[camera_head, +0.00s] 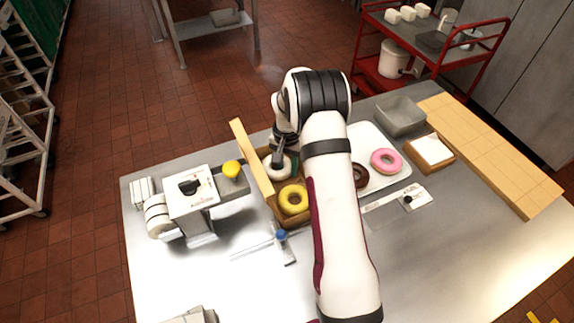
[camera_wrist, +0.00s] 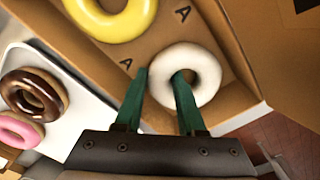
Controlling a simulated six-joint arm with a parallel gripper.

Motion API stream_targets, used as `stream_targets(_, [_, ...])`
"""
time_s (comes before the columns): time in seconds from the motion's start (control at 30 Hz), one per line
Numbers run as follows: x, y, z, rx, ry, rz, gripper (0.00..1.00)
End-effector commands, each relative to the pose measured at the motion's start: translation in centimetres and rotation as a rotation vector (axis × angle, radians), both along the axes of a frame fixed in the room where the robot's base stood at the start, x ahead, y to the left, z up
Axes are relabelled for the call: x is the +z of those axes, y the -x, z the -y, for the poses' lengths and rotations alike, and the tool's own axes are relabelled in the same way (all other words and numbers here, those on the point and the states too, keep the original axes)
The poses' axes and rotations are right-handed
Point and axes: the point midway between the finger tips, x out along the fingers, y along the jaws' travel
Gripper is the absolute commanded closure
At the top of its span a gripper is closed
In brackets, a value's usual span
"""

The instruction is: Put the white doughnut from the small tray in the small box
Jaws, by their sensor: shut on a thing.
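The white doughnut (camera_wrist: 208,70) is inside the small cardboard box (camera_wrist: 235,104), near a side wall. It also shows in the head view (camera_head: 270,172), partly hidden by my arm. My gripper (camera_wrist: 160,74) has green fingers, one in the doughnut's hole and one outside the ring, shut on it. I cannot tell whether the doughnut touches the box floor. A yellow doughnut (camera_head: 293,199) lies in the same box. The small white tray (camera_head: 380,140) to the right holds a pink doughnut (camera_head: 386,161) and a chocolate doughnut (camera_head: 361,176), partly behind my arm.
The box's lid (camera_head: 250,157) stands raised on the left. The front right table is clear.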

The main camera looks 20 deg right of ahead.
Motion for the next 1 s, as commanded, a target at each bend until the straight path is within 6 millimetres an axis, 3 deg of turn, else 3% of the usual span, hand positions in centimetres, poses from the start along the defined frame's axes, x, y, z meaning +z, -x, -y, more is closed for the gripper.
stream_targets(0.03, [-0.1,0.0,0.0,0.0,0.0,0.0,0.6])
stream_targets(0.1, [-0.1,0.0,0.0,0.0,0.0,0.0,0.49])
stream_targets(0.43, [0.5,0.0,0.0,-0.001,-0.001,0.001,0.49])
stream_targets(0.8, [10.0,0.0,0.0,0.0,0.001,0.004,0.49])
stream_targets(1.0, [12.2,0.0,0.0,-0.001,-0.001,0.001,0.49])
